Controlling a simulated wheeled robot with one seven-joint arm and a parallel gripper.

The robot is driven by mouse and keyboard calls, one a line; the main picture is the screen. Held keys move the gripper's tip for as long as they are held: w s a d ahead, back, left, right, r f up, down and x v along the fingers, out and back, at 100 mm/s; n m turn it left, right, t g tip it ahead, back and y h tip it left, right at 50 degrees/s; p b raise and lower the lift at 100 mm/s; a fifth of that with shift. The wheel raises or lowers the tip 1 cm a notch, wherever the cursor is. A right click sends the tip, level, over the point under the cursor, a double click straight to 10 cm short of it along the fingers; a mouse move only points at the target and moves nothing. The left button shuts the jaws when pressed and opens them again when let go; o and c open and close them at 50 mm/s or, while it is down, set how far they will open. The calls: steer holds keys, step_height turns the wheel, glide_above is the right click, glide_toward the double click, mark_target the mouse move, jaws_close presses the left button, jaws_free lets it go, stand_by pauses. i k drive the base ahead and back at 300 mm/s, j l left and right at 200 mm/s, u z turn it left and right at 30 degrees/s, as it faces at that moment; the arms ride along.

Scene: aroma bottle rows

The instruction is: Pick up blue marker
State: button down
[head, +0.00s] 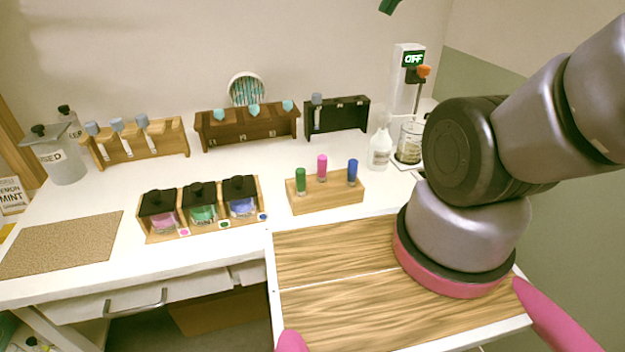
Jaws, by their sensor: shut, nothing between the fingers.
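The blue marker (352,173) stands upright at the right end of a small light wooden block (326,196). A pink marker (322,167) stands left of it, and a green marker (300,180) stands at the left end of the same block. No gripper touches the blue marker. My arm rises at the right and leaves the picture at the upper right. My gripper is not clearly seen; a small dark green piece shows at the top edge, and I cannot tell what it is.
Left of the block, a wooden rack (152,238) holds pink, green and blue bottles with black caps. Behind are several wooden stands, a white bottle (379,152) and a stirrer with a beaker (409,142). A cork mat (62,244) lies left. Clear white table surrounds the block.

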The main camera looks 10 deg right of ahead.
mark_target(353, 167)
steer(key=k+j+z, duration=0.35)
steer(key=j, duration=0.3)
steer(key=k+j+z, duration=0.7)
steer(key=k+j, duration=0.25)
